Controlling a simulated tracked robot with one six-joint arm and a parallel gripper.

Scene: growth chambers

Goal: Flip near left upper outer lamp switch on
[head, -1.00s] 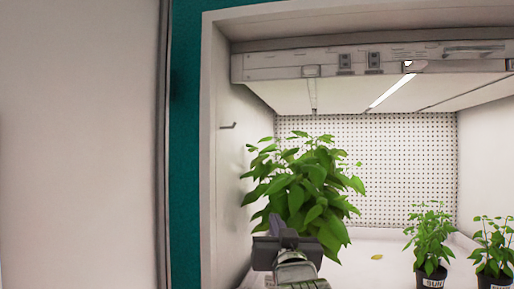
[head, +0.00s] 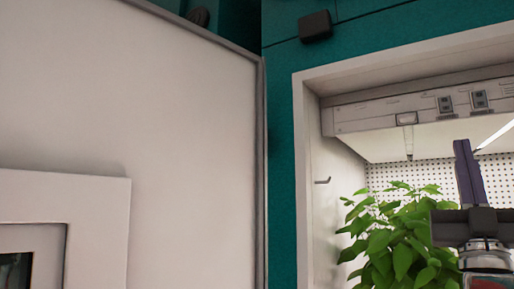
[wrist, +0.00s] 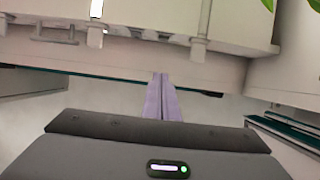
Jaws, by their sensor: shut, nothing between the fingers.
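Two small grey switches, the left one (head: 445,104) and the right one (head: 479,100), sit side by side on the front face of the pale lamp housing (head: 370,117) at the top of the open chamber. Which one is the outer lamp's, and how their rockers are set, is too small to tell. My gripper (head: 462,145) is shut and empty, its purple-grey fingers pointing up, their tips appearing just below the switches in the picture. In the wrist view, the shut fingers (wrist: 160,80) point at a pale ledge; no switch can be made out there.
A leafy green plant (head: 400,240) stands in the chamber below the housing, beside my gripper. A small hook (head: 322,181) is on the left inner wall. A large white panel (head: 150,110) fills the left. A lit strip (head: 497,132) shows under the housing.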

